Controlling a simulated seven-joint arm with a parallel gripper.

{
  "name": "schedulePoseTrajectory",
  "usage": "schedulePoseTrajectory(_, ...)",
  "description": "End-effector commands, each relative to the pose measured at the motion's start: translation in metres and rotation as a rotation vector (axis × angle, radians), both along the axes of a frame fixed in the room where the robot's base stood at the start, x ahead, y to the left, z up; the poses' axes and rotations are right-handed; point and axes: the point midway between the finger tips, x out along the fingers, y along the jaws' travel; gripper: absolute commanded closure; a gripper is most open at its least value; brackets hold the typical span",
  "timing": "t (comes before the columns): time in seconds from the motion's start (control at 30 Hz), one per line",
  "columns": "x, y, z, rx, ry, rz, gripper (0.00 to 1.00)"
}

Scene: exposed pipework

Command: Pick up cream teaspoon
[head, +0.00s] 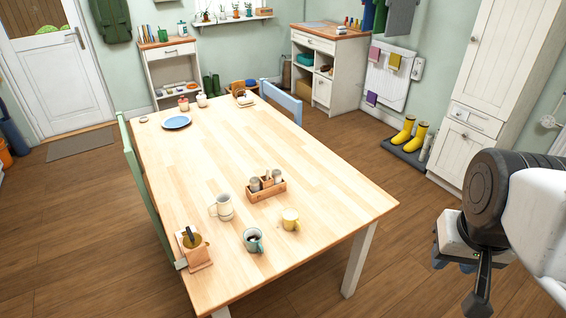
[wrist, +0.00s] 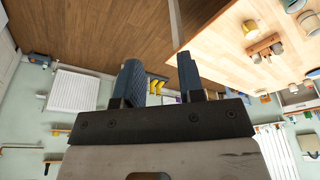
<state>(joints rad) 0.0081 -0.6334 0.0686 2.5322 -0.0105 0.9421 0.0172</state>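I cannot make out a cream teaspoon in either view; it may be hidden or too small to tell. The light wooden table (head: 330,190) holds a cream mug (head: 223,207), a teal mug (head: 253,240) with something dark in it, and a small yellow mug (head: 290,219). A wooden caddy (head: 266,190) with shakers stands behind them. My gripper (wrist: 160,82) is open and empty, its two dark fingers apart. In the head view, it is at the lower right, off the table's right side.
A wooden holder (head: 194,247) stands at the table's near left corner. A blue plate (head: 176,122) and small pots are at the far end. A green chair (head: 143,190) and a blue chair (head: 281,101) flank the table. A tall white cabinet (head: 497,85) stands right. The table's middle is clear.

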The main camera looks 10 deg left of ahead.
Motion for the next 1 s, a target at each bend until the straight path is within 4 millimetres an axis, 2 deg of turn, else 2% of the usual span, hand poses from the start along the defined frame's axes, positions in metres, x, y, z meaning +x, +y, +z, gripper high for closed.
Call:
schedulePoseTrajectory(0.27,0.000,0.000,0.000,0.000,0.000,0.000,0.64)
schedulePoseTrajectory(0.37,0.000,0.000,0.000,0.000,0.000,0.000,0.74)
schedulePoseTrajectory(0.7,0.002,0.000,0.001,-0.001,0.001,0.003,0.74)
schedulePoseTrajectory(0.87,0.012,0.003,0.004,-0.003,0.004,0.022,0.74)
schedulePoseTrajectory(1.0,0.032,0.009,0.008,-0.009,0.013,0.058,0.74)
